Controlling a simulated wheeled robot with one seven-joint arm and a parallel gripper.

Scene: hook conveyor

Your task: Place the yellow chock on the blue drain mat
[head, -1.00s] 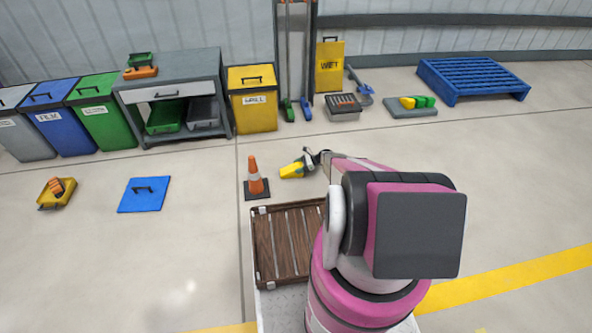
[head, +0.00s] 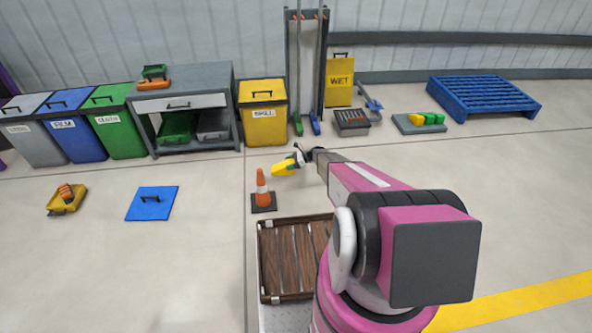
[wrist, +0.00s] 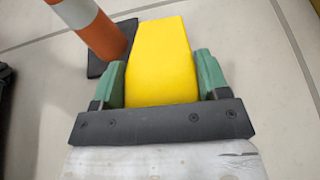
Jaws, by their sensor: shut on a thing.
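The yellow chock (wrist: 160,60) is between the two green fingers of my gripper (wrist: 160,85) in the wrist view, and my gripper is shut on it. In the head view the chock (head: 284,169) is held out by my gripper (head: 298,160), just behind and right of the traffic cone. The blue drain mat (head: 151,204) lies flat on the floor to the left of the cone, with a dark handle on top. The mat is well left of the chock and apart from it. It is not in the wrist view.
An orange and white cone (head: 262,190) stands on a dark base between the chock and the mat; it also shows close by in the wrist view (wrist: 98,32). A brown slatted crate (head: 262,262) is in front. A yellow tray (head: 80,201) lies left of the mat.

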